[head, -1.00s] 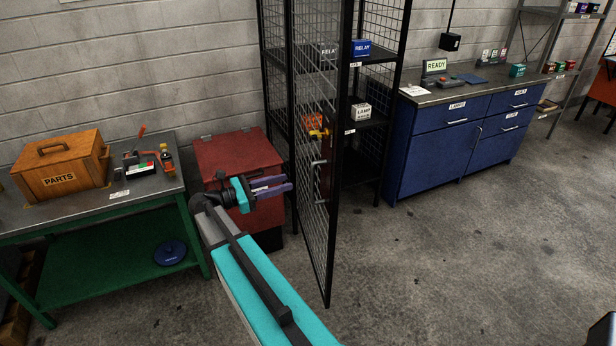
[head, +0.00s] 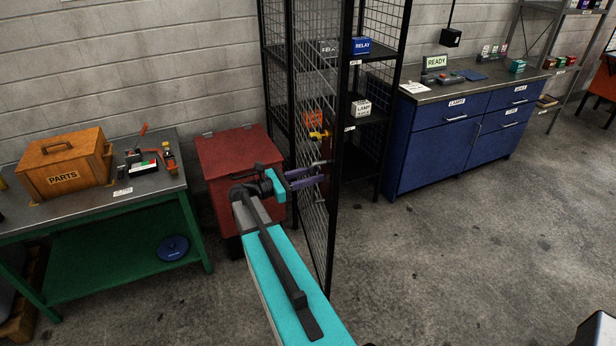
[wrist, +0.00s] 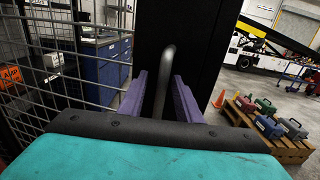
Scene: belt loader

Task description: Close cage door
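The cage door (head: 315,215), a black-framed wire mesh panel, stands swung open, out from the cage (head: 385,75). In the wrist view its dark frame (wrist: 205,50) is straight ahead and mesh (wrist: 40,60) is at the left. A grey bar handle (wrist: 167,65) stands upright on the frame. My gripper (head: 326,172) is at the door's handle side. In the wrist view, the purple fingers of my gripper (wrist: 160,95) are apart, one on each side of the handle. I see no clear grip on it; exact contact cannot be told.
A red bin (head: 230,160) stands just behind my arm. A green workbench (head: 120,240) with a wooden parts box (head: 65,165) is at the left. Blue cabinets (head: 440,140) stand right of the cage. The floor (head: 450,270) at the right is clear.

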